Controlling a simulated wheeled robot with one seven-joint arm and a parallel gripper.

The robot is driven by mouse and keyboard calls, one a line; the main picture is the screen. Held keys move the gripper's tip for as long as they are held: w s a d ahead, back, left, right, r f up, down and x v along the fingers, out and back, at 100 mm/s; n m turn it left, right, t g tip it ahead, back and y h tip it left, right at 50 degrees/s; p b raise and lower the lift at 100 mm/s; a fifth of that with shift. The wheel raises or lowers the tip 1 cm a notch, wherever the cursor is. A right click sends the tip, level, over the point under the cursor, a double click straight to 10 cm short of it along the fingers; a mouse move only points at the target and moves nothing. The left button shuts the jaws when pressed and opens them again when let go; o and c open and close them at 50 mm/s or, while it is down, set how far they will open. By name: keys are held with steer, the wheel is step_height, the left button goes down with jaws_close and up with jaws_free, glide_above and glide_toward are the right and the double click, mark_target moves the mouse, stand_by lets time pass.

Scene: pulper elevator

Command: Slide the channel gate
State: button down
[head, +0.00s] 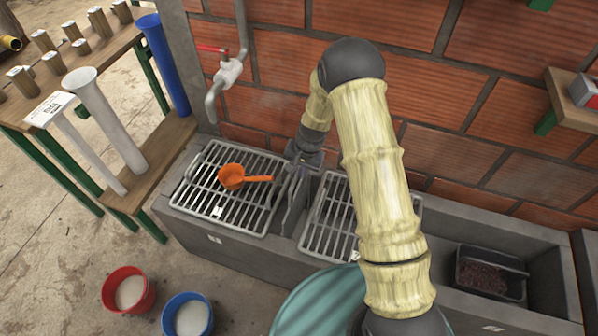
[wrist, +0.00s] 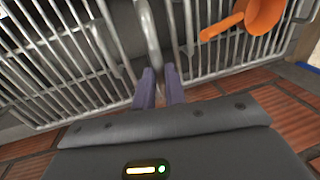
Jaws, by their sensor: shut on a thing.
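The channel gate (head: 289,207) is a narrow grey metal piece standing in the gap between two barred grates on the concrete trough. In the wrist view, a curved grey bar of the gate (wrist: 149,38) runs down to my fingertips. My gripper (head: 301,168) is over this gap, pointing down, and is shut on the gate near its top. Its two dark purple fingers (wrist: 159,72) are close together in the wrist view. The exact grip contact is partly hidden, and so is the lower part of the gate.
An orange scoop (head: 232,177) lies on the left grate (head: 196,205), its handle pointing towards my gripper. The right grate (head: 325,228) is partly behind my arm. A brick wall (head: 450,120) stands close behind; a red-handled tap (head: 229,72) hangs above the left grate.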

step_height(320, 180, up, 3)
steer(key=shift+f+p, duration=0.1)
steer(key=shift+p, duration=0.4)
steer(key=c, duration=1.5)
jaws_free()
steer(key=shift+f, duration=0.1)
steer(key=shift+o, duration=0.2)
steer(key=s+d+r+p, duration=0.1)
steer(key=d+r, duration=0.2)
steer(key=r, duration=1.4)
steer(key=shift+d, duration=0.1)
steer(key=shift+s, duration=0.1)
